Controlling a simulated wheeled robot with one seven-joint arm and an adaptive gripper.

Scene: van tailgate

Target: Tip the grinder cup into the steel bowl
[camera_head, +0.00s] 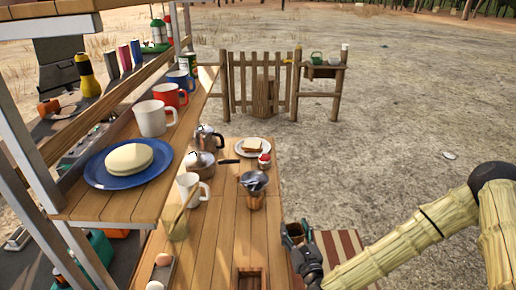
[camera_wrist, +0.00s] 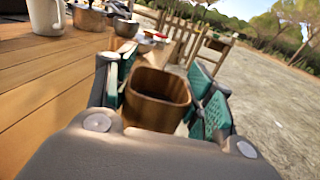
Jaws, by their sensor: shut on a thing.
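A brown wooden cup with a squarish open mouth, which looks to be the grinder cup (camera_wrist: 158,98), sits between my fingers in the wrist view. My gripper (camera_head: 295,235) is shut on it, with a teal pad on each side. In the head view the cup (camera_head: 294,229) is just off the right edge of the wooden counter, roughly upright. Its inside is too dark to tell what it holds.
On the counter (camera_head: 222,232) stand a white mug (camera_head: 193,188), a kettle (camera_head: 201,164), a pot with a handle and a plate with bread (camera_head: 253,146). A shelf with mugs and a blue plate (camera_head: 128,167) overhangs the left. Open ground lies right.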

